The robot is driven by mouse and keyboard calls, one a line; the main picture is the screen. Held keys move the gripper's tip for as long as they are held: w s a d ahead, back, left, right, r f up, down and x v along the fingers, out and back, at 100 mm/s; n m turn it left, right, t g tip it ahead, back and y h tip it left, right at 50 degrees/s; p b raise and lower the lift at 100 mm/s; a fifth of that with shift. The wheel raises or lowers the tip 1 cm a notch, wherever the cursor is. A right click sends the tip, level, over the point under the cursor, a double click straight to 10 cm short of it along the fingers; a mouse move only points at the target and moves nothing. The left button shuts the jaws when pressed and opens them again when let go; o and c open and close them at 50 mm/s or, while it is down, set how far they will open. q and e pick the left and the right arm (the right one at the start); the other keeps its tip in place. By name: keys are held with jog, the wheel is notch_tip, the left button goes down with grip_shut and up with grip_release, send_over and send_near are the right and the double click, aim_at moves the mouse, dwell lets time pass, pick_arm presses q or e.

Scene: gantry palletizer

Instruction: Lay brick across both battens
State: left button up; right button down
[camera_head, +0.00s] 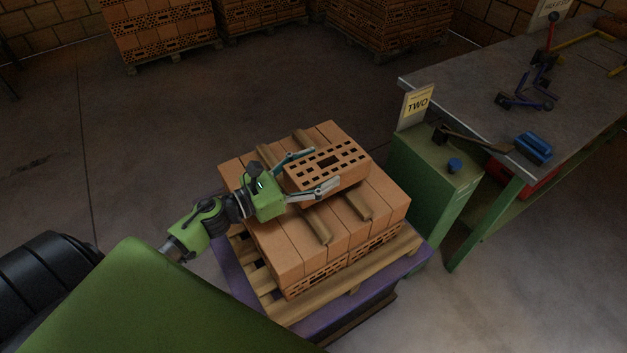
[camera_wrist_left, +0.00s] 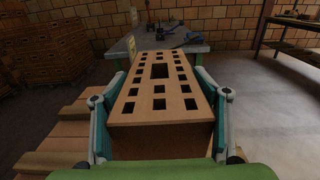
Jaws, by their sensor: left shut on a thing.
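A perforated orange brick (camera_head: 327,164) is held between the fingers of my left gripper (camera_head: 315,172), over the top of the brick stack. In the left wrist view the brick (camera_wrist_left: 160,112) fills the space between both fingers. Two wooden battens lie on the stack: the left batten (camera_head: 318,226) and the right batten (camera_head: 358,205). The held brick hides part of both. I cannot tell whether the brick touches the battens or hangs just above them. My right gripper is not in view.
The brick stack (camera_head: 283,250) stands on a wooden pallet (camera_head: 325,288) over a purple platform (camera_head: 232,262). A green cabinet (camera_head: 436,185) with a "TWO" sign (camera_head: 418,104) stands close on the right, beside a workbench (camera_head: 480,80) with tools. Open floor lies behind, before more brick pallets.

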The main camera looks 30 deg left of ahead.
pick_arm(q)
jog(key=shift+s+a+f, duration=0.1)
jog(key=shift+a+f, duration=0.05)
jog(key=shift+a, duration=0.05)
jog(key=shift+s+a+f, duration=0.1)
jog(key=shift+a+f, duration=0.1)
jog(key=shift+f, duration=1.45)
jog(key=shift+d, duration=0.1)
jog(key=shift+f+b, duration=0.1)
jog(key=shift+b, duration=0.2)
jog(key=o, duration=2.2)
jog(key=shift+f, duration=0.2)
jog(key=shift+s, duration=0.1)
jog(key=shift+r, duration=0.1)
